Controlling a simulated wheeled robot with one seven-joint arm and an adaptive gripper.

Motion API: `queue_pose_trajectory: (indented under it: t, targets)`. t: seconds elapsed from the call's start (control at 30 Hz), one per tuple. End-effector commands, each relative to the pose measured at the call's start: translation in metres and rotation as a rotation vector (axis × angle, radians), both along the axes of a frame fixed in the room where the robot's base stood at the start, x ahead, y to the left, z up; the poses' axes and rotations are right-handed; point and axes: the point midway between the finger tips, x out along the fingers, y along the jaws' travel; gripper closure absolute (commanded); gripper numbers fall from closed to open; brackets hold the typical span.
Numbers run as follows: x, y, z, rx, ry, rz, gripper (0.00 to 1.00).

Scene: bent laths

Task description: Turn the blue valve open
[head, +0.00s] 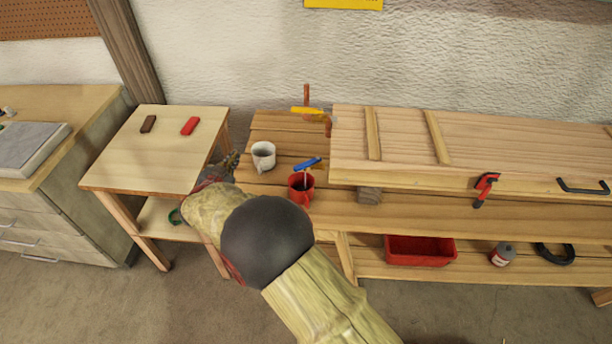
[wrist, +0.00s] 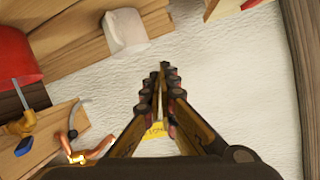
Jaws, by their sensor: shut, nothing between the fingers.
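The blue valve handle (head: 307,163) shows in the head view as a short blue bar just above the red mug, tilted up to the right. The mug hides what lies below it. In the wrist view a small blue piece (wrist: 23,146) shows at the lower left, beside a brass-coloured part. My gripper (head: 234,160) is left of the white cup, well left of the blue handle and apart from it. In the wrist view my gripper's fingers (wrist: 163,70) are together and empty, with the pale wall behind.
A yellow handle (head: 306,111) sits on a copper pipe behind. A lath panel (head: 480,150) lies to the right. A side table (head: 150,170) is left.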

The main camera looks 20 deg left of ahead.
Motion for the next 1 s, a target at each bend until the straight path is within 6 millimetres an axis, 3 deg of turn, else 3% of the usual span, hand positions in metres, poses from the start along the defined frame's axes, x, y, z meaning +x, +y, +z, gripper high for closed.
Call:
queue_pose_trajectory:
  t: [0.17, 0.27, 0.37, 0.47, 0.67, 1.0]
  targets:
    - [-0.008, 0.002, 0.027, 0.037, 0.163, 0.263, 1.0]
    - [-0.023, -0.02, 0.043, 0.025, 0.268, 0.387, 1.0]
    - [-0.042, -0.058, 0.06, -0.006, 0.371, 0.481, 1.0]
    - [-0.061, -0.108, 0.075, -0.048, 0.461, 0.539, 1.0]
    - [-0.102, -0.226, 0.104, -0.144, 0.61, 0.574, 1.0]
    - [-0.182, -0.433, 0.141, -0.281, 0.766, 0.446, 1.0]
